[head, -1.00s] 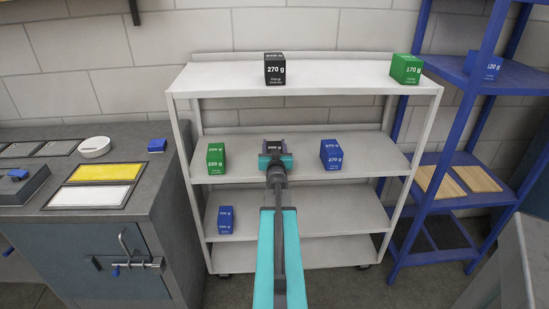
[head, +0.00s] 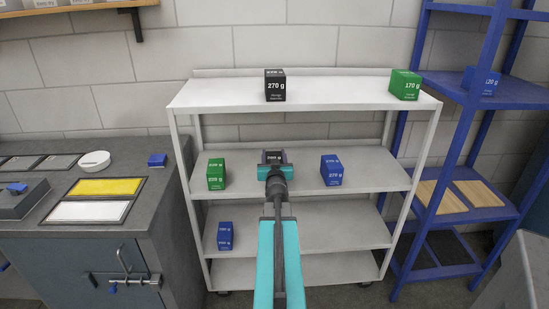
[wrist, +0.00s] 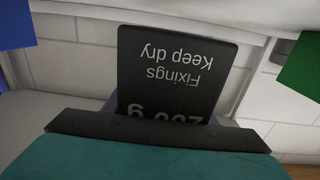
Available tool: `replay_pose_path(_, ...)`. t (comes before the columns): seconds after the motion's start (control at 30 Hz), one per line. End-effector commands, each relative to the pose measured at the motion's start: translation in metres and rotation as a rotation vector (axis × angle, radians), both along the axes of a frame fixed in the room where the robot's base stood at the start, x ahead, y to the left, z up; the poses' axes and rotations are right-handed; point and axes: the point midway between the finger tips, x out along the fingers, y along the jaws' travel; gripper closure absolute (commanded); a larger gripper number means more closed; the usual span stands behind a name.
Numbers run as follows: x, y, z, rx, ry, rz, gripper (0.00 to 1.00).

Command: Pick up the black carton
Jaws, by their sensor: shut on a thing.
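My gripper (head: 271,166) is at the white rack's second shelf from the top, near its middle. It is shut on a black carton (head: 273,155). In the wrist view this black carton (wrist: 178,70) stands beyond the dark jaw edge, its label upside down, reading "Fixings Keep dry" and a partly hidden gram figure. The jaw hides its near part. Whether it is clear of the shelf cannot be told. Another black carton, marked 270 g (head: 275,87), stands apart on the top shelf.
On the gripper's shelf (head: 365,178), a green carton (head: 216,174) stands left and a blue carton (head: 331,171) right. Another green carton (head: 405,85) is on the top shelf, another blue one (head: 225,236) below. A blue rack (head: 437,90) stands right, a grey workbench (head: 150,190) left.

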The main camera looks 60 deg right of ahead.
Motion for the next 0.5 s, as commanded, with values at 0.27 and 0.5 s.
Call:
replay_pose_path(0.27, -0.015, 0.034, 0.003, -0.002, -0.001, 0.001, 0.77)
replay_pose_path(0.5, -0.023, 0.053, 0.006, -0.001, -0.001, 0.001, 0.77)
